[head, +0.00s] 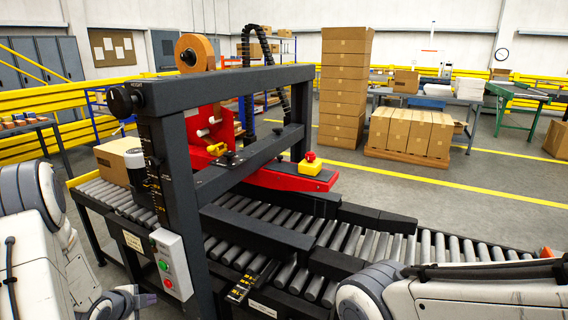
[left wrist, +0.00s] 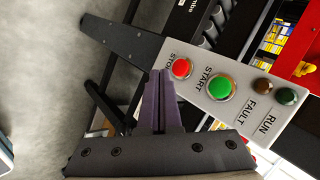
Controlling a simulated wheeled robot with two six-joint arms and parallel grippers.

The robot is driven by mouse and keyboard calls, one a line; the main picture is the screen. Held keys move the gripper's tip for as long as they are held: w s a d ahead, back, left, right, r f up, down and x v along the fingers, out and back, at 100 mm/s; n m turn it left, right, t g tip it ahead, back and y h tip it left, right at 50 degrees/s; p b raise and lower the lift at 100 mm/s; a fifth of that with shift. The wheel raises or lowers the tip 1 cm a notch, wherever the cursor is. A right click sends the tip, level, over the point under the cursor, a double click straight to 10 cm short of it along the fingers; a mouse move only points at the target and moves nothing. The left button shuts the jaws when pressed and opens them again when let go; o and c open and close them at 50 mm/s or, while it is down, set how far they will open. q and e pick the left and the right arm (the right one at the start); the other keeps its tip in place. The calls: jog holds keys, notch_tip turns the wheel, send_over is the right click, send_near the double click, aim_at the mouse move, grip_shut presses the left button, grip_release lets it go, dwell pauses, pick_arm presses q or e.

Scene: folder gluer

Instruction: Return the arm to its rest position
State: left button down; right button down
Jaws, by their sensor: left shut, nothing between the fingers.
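My left gripper (head: 146,299) is at the lower left of the head view, below and left of the control box (head: 171,250). Its purple fingers also show in the left wrist view (left wrist: 160,88), closed together with nothing between them. The control box in the left wrist view (left wrist: 224,92) carries a red STOP button (left wrist: 182,68), a green START button (left wrist: 194,89), and FAULT and RUN lamps. In that picture the fingertips appear just below the STOP button; I cannot tell the exact gap. My right arm shows at the lower right of the head view, but its gripper is out of view.
The folder gluer's dark frame (head: 172,165) and roller conveyor (head: 436,246) stand close in front of me. A carton (head: 115,158) sits on the rollers at left. An emergency stop (head: 310,164) tops the red arm. Grey floor is clear left of the box in the wrist view.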

pick_arm(q)
jog(key=s+d+r+n+g+p, duration=0.2)
jog(key=d+r+p, duration=0.1)
jog(key=d+r, duration=0.7)
jog(key=s+d+r+n+g+p, duration=0.1)
jog(key=d+r+n+g+p, duration=0.15)
jog(key=d+r, duration=0.75)
jog(key=s+d+r+n+g+p, duration=0.1)
jog(key=s+d+r+g+p, duration=0.1)
jog(key=s+d, duration=0.6)
jog(key=s+d+r+n+g+h+p, duration=0.1)
jog(key=s+d+r, duration=0.4)
jog(key=s, duration=1)
jog(key=d+n+g+p, duration=0.1)
jog(key=d, duration=0.2)
jog(key=shift+s, duration=0.2)
jog(key=shift+g, duration=0.25)
